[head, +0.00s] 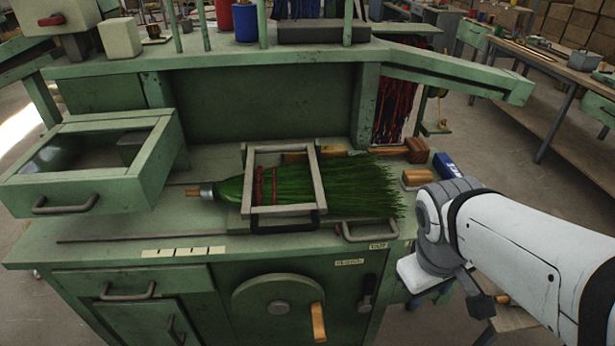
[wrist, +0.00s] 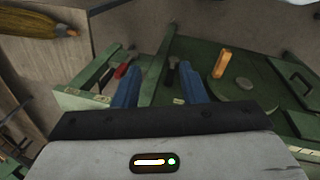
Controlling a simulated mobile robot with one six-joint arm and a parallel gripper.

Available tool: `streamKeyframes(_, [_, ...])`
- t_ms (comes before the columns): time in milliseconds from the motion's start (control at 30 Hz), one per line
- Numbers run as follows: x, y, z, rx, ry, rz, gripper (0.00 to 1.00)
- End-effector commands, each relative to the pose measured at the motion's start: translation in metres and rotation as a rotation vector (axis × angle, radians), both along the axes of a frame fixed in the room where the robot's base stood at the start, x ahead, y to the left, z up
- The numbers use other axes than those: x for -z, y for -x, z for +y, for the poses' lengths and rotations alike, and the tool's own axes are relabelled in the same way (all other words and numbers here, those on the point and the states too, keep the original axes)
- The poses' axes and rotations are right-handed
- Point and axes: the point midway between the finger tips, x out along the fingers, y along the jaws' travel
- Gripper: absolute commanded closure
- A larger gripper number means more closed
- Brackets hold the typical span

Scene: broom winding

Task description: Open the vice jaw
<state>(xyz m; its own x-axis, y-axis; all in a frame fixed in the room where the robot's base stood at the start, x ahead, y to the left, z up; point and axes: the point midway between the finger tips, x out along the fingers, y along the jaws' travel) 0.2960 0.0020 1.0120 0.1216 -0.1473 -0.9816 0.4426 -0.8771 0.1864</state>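A grey rectangular frame (head: 312,180), which looks like the vice jaw, lies over a green broom (head: 345,185) on the bench. A dark handle (head: 285,222) sits at its front, and a grey handle (head: 370,232) is to the right. I cannot tell whether the jaw is clamped tight. My gripper is off the bench's right front, mostly hidden by my arm in the head view. In the wrist view my gripper (wrist: 159,90) has two blue fingers wide apart with nothing held. A black lever (wrist: 172,76) shows between them, beyond the tips; it also shows in the head view (head: 367,290).
A green wheel (head: 278,300) with a wooden crank handle (head: 318,322) is on the cabinet front. An open drawer (head: 88,195) stands on the bench's left. A blue box (head: 446,167) and wooden blocks (head: 417,178) lie at the right edge.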

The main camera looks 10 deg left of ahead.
Motion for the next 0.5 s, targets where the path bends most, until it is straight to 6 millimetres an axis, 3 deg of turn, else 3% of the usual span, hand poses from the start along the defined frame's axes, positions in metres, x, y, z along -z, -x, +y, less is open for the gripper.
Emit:
streamKeyframes(33, [0.024,0.000,0.002,-0.185,0.092,0.065,0.62])
streamKeyframes(100, [0.041,-0.004,0.000,-0.484,0.251,0.171,0.62])
streamKeyframes(267, [0.063,-0.029,0.006,-1.158,0.653,0.443,0.62])
streamKeyframes(367, [0.068,-0.054,0.027,-1.527,0.936,0.634,0.62])
streamKeyframes(500, [0.069,-0.085,0.085,-1.932,1.396,0.940,0.62])
